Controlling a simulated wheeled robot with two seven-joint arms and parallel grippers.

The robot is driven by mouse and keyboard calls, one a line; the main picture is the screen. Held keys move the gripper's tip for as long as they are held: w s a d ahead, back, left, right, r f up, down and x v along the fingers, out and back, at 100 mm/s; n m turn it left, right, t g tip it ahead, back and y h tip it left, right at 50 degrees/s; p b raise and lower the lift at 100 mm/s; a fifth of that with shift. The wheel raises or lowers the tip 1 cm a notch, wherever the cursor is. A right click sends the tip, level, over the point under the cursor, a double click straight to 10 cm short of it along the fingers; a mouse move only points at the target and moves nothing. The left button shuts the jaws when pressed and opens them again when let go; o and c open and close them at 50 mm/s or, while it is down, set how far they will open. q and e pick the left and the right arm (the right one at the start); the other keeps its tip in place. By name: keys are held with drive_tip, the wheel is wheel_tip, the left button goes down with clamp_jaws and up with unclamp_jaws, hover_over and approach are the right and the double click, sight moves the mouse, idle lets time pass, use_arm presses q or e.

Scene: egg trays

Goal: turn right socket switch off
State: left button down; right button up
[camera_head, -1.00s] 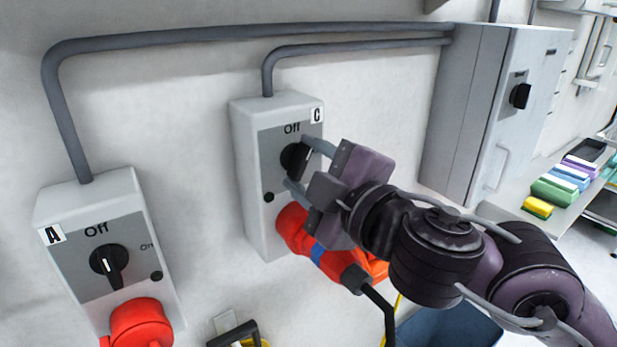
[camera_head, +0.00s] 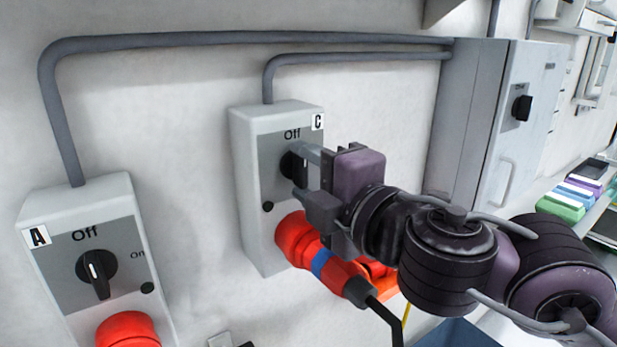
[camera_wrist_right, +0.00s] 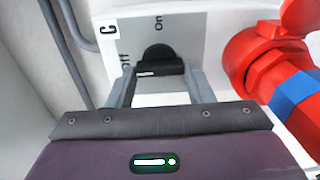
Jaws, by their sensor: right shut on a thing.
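The right socket box C (camera_head: 240,150) is on the wall, with a grey front plate marked "Off" above its black rotary switch (camera_head: 291,166). My right gripper (camera_head: 303,173) is shut on this switch, one finger on each side. The right wrist view shows the switch handle (camera_wrist_right: 160,68) between the fingertips (camera_wrist_right: 157,78), its white mark at the end towards the "Off" label. "On" is printed on the same plate. The fingers partly cover the switch in the head view. My left gripper is in neither view.
A red plug with a blue band (camera_head: 330,268) sits in the socket below the switch, close under my gripper. Socket box A (camera_head: 50,215) with its own black switch (camera_head: 97,269) is at left. A grey cabinet (camera_head: 468,120) stands at right.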

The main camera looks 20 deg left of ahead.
drive_tip(key=o, duration=1)
drive_tip(key=v, duration=0.7)
drive_tip(key=shift+s+d, duration=0.25)
drive_tip(key=shift+d, duration=0.1)
